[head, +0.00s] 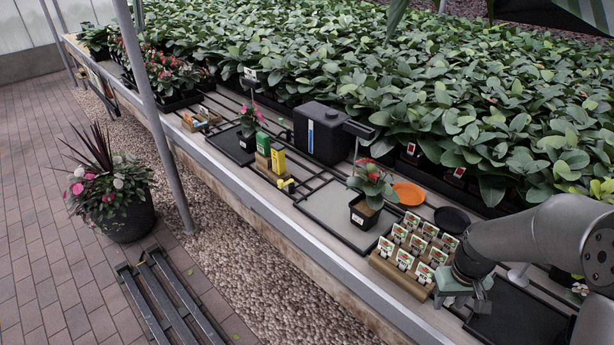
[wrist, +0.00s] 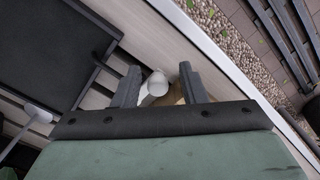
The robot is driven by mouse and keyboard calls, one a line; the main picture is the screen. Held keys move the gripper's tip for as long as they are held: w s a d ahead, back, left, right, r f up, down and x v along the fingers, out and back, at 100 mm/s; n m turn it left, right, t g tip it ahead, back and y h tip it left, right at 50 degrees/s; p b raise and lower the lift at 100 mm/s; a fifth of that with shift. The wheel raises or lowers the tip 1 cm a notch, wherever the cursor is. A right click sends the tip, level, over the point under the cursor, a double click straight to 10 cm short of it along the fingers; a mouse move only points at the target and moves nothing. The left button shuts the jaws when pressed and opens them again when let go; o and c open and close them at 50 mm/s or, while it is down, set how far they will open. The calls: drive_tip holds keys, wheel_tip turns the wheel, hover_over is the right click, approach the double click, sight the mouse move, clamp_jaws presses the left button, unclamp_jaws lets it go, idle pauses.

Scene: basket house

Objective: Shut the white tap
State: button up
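My gripper (head: 462,299) points down at the table's front edge, just right of the wooden block of seed packets. In the wrist view its two fingers (wrist: 159,78) are apart, so it is open. A white rounded piece, which looks like the white tap (wrist: 156,84), lies between the fingers with a visible gap on each side. Its lower part is hidden by the gripper body, and I cannot tell its handle's angle. In the head view the tap is hidden behind my gripper.
A wooden block of seed packets (head: 402,277) stands close left of my gripper. A white disc on a thin stem (head: 518,272) stands to the right, also in the wrist view (wrist: 38,113). A black tray (head: 515,318) lies right. A yellow tap (head: 285,184) is farther left.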

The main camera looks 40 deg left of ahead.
wheel_tip(320, 180, up, 7)
drive_tip(key=p, duration=0.4)
drive_tip(key=shift+w+d+r, duration=0.1)
idle(0.6)
drive_tip(key=s+d+r+m, duration=0.4)
drive_tip(key=s+d+r, duration=0.3)
drive_tip(key=d+r, duration=0.3)
drive_tip(key=s+d+m, duration=0.2)
drive_tip(key=s+d, duration=0.2)
drive_tip(key=s, duration=0.2)
drive_tip(key=s+d+r+m, duration=0.1)
drive_tip(key=s+d+m, duration=0.1)
drive_tip(key=s+d, duration=0.3)
drive_tip(key=s, duration=0.2)
drive_tip(key=shift+s+r, duration=0.3)
